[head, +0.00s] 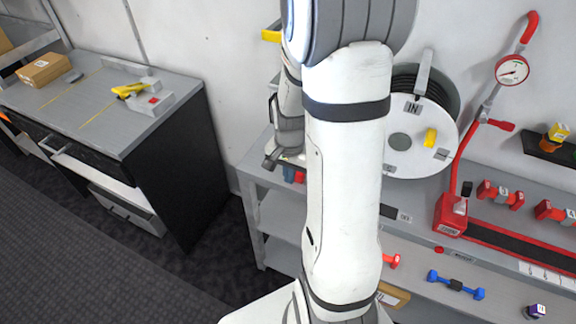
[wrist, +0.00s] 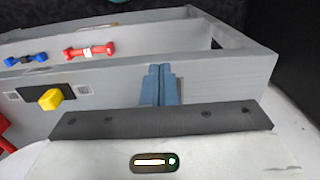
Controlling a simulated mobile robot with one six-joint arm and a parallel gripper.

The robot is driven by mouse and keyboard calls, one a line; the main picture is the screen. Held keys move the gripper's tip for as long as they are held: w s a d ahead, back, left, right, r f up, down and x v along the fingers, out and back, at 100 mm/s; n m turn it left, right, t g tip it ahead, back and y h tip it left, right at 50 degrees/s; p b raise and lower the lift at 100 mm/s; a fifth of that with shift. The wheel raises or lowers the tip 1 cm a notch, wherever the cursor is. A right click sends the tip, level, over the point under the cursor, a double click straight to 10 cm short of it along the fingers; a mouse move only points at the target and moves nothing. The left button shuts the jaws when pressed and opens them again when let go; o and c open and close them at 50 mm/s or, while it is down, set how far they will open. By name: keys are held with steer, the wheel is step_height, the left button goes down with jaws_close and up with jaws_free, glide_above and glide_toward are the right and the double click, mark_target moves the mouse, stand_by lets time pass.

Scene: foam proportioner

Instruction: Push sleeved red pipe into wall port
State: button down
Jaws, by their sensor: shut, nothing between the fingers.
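A red pipe (wrist: 90,50) with a pale sleeve around its middle lies on the grey bench in the wrist view. In the head view only one red end of what looks like this pipe (head: 393,261) shows, as my arm hides the rest. My gripper (wrist: 160,70) has its two blue fingers together and empty, to the right of the pipe and apart from it. In the head view the fingers are not clear behind my arm. I cannot make out the wall port for certain.
A blue pipe (head: 455,284) lies near the red one. A red box (head: 451,214) with a gauge (head: 512,70) on its riser stands by a white reel (head: 412,142). Red fittings (head: 500,194) lie at right. A yellow knob (wrist: 51,98) sticks out of the bench side.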

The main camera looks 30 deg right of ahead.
mark_target(295, 187)
step_height(295, 187, down, 6)
steer(key=shift+f, duration=0.1)
steer(key=shift+w+d+f+p, duration=0.1)
steer(key=shift+w+d+p, duration=0.4)
steer(key=shift+w+d, duration=0.25)
steer(key=shift+w+d+f+p, duration=0.1)
steer(key=shift+w+d+p, duration=0.4)
steer(key=shift+d, duration=0.35)
